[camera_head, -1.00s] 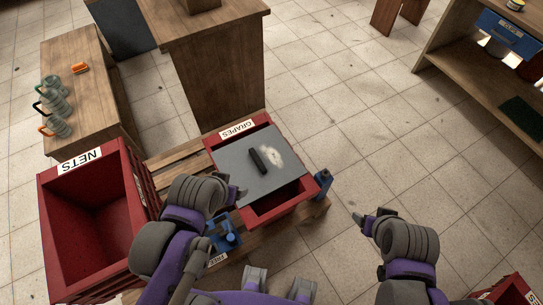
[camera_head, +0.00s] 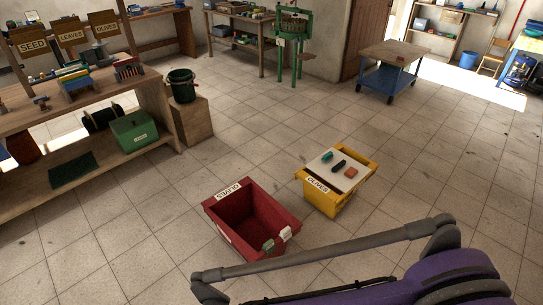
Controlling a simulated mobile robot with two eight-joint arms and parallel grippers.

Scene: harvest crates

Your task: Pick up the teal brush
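A small teal object (camera_head: 327,156), which looks like the teal brush, lies on a pale board (camera_head: 323,168) across the top of a yellow crate (camera_head: 318,199). A dark object (camera_head: 338,166) lies beside it, and an orange block (camera_head: 351,173) lies further right. The teal object is small here, so its bristles cannot be made out. Neither of my grippers shows in this view. Only purple and grey parts of my own body fill the bottom right, apart from the crate.
A shelf bench (camera_head: 150,100) with a green box (camera_head: 135,131) is at left. A blue wheeled cart (camera_head: 388,82) stands behind. Tiled floor is free around the crates.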

